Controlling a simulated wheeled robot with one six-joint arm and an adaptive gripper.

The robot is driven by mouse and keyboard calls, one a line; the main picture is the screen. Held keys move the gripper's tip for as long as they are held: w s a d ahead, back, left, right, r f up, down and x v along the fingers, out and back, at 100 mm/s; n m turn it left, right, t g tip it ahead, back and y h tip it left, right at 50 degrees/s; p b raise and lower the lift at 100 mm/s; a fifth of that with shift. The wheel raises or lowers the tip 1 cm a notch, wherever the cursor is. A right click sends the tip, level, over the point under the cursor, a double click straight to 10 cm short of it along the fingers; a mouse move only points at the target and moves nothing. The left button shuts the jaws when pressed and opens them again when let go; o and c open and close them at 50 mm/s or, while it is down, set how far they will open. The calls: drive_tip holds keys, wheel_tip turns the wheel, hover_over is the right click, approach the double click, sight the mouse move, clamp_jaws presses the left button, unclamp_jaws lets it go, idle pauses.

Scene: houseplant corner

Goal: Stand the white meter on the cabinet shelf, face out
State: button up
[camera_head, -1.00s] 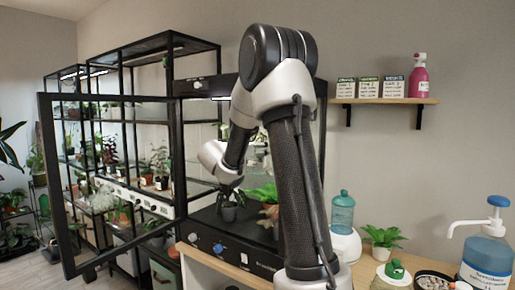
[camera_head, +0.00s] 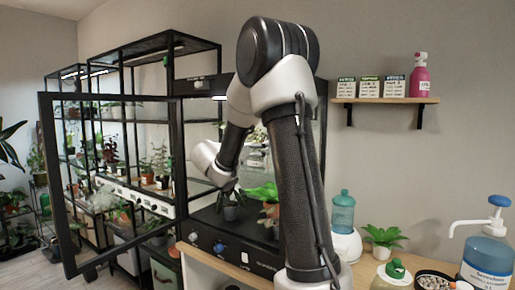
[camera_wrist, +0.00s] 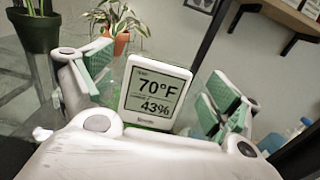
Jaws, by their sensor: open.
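The white meter (camera_wrist: 156,92) is in the wrist view, its screen reading 70°F and 43% and facing the camera. It looks upright, tilted a little in the picture; its base is partly hidden behind my gripper's body. My gripper (camera_wrist: 155,86) is open, with one green-padded finger to the left of the meter and one to the right, and gaps between pads and meter. In the head view my gripper (camera_head: 231,193) reaches inside the black-framed cabinet (camera_head: 203,88), where I cannot make out the meter. The cabinet's door (camera_head: 48,180) stands open at the left.
Inside the cabinet, a dark pot (camera_wrist: 36,32) and a plant in an orange pot (camera_wrist: 117,42) stand beyond my gripper in the wrist view. A wall shelf (camera_head: 385,100) and a blue-topped bottle (camera_head: 342,212) are to the right of my arm.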

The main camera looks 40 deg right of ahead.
drive_tip(key=v, duration=0.9)
drive_tip(key=shift+s+a, duration=0.1)
